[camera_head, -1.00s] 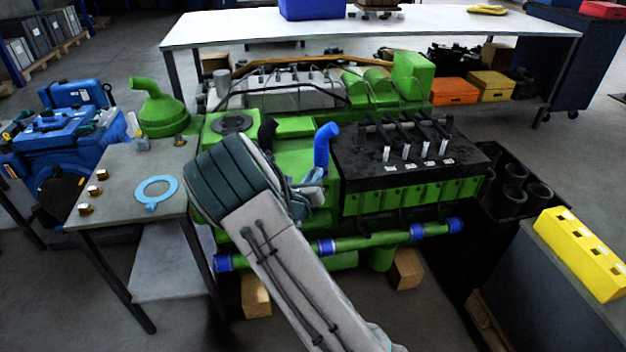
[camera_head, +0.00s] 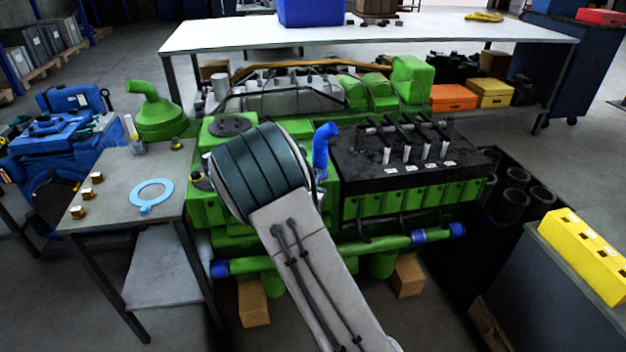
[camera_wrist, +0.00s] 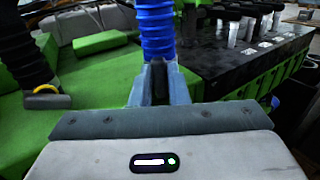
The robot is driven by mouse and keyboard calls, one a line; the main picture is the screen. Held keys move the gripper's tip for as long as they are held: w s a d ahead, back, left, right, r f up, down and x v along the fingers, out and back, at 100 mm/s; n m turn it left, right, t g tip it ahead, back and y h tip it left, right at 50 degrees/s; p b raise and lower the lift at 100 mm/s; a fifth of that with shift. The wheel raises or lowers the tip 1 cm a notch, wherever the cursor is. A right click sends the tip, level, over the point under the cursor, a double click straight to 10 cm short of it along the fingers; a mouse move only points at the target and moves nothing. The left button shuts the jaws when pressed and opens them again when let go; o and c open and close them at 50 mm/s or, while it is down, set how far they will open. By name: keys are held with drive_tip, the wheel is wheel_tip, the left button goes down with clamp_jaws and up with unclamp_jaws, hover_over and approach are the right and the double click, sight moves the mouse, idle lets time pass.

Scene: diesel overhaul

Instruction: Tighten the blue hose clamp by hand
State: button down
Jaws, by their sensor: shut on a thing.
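The blue hose (camera_head: 323,145) stands upright on the green engine beside the black cylinder block. Its ribbed blue length also shows in the wrist view (camera_wrist: 157,30), straight ahead of the fingers. My gripper (camera_wrist: 158,78) is at the foot of this hose, its two fingers nearly parallel and closed on a small dark part between them. That part sits where the blue hose clamp is; the clamp's details are mostly hidden by the fingers. In the head view my arm covers most of my gripper.
A black hose (camera_wrist: 20,50) with a yellow-edged ring (camera_wrist: 46,97) at its foot stands to the left. The black cylinder block (camera_head: 400,150) with upright studs is close on the right. A grey side table (camera_head: 115,190) holds a light-blue ring gasket (camera_head: 151,194).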

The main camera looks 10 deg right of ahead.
drive_tip(key=shift+a+f, duration=0.1)
drive_tip(key=c, duration=1.4)
unclamp_jaws()
drive_tip(key=shift+c, duration=0.2)
drive_tip(key=shift+s, duration=0.1)
drive_tip(key=v, duration=1.3)
drive_tip(key=shift+s+a, duration=0.25)
drive_tip(key=shift+s, duration=0.05)
